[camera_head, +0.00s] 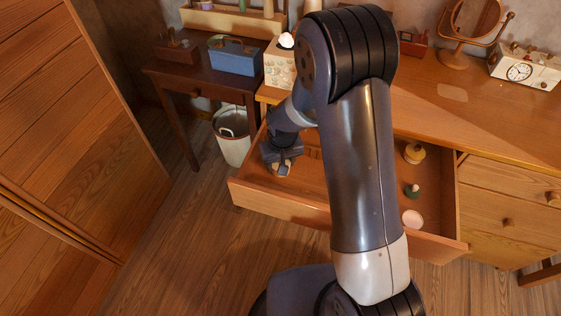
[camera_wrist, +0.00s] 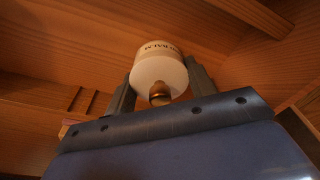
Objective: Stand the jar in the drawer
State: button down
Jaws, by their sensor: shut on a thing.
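A white jar (camera_wrist: 158,68) with dark lettering on its side and a brass knob (camera_wrist: 159,94) on its near end sits between the two fingers of my gripper (camera_wrist: 150,85) in the wrist view. The gripper is shut on it. In the head view my gripper (camera_head: 284,169) is over the left part of the open wooden drawer (camera_head: 280,205), inside its walls. I cannot tell whether the jar touches the drawer floor.
My arm hides the drawer's middle. The desk top (camera_head: 480,105) is above, and a white bin (camera_head: 232,135) stands left.

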jog(key=shift+f, duration=0.2)
jog(key=c, duration=0.6)
grip_release()
jog(key=shift+r, duration=0.15)
jog(key=r, duration=0.4)
jog(key=s+r, duration=0.1)
jog(key=r, duration=0.3)
jog(key=r+p, duration=0.1)
jog(key=r, duration=0.3)
jog(key=shift+s+d, duration=0.2)
jog(key=shift+o, duration=0.6)
